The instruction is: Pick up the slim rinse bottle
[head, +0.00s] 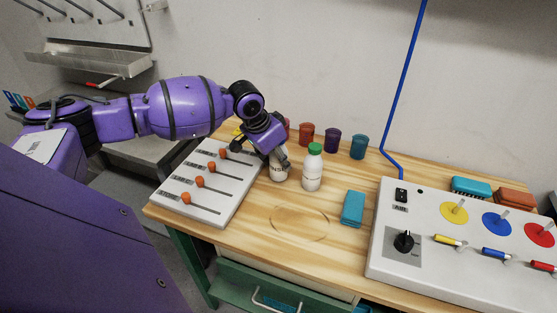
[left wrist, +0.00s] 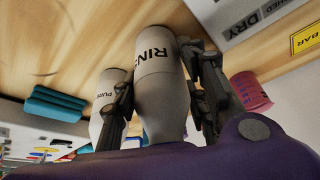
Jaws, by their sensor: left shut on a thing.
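The slim rinse bottle (head: 279,173) is pale, stands near the slider panel, and is partly hidden behind my left gripper (head: 271,150) in the head view. In the left wrist view the rinse bottle (left wrist: 156,82) shows the letters "RIN" on its label and sits between both fingers of the left gripper (left wrist: 160,88). The fingers are shut on it. It looks upright on or very near the table; I cannot tell whether it is clear of it. My right gripper is not in view.
A white bottle with a green cap (head: 313,168) stands close to the right. A teal block (head: 352,208) lies further right. Several coloured cups (head: 332,140) stand behind. The slider panel (head: 222,205) is at left, a control box (head: 430,265) at right. The wooden front is clear.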

